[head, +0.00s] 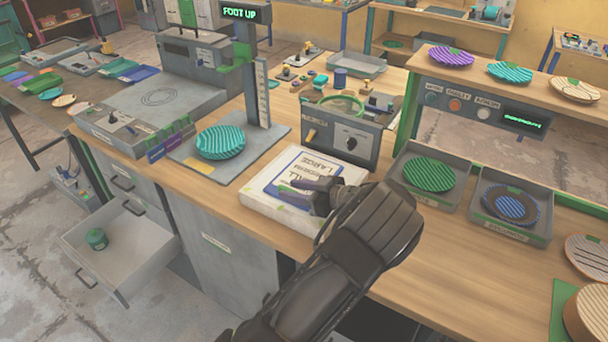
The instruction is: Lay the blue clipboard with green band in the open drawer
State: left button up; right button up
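The open drawer (140,255) is pulled out below the bench at lower left, with a small green round object (97,238) inside and much bare floor around it. I cannot clearly pick out the blue clipboard with green band. Flat blue and green pieces (138,73) lie on the far left table. My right gripper is not in view.
A teal ribbed plate (221,142) sits on the press base left of the slab. A grey control box (340,135) stands behind the slab. Trays with a green plate (429,174) and a blue plate (511,205) are at right. The bench front between slab and drawer is clear.

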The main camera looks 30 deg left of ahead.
pick_arm(q)
jog(key=shift+a+f, duration=0.15)
jog(key=shift+a, duration=0.2)
dwell(0.3)
grip_shut()
dwell(0.5)
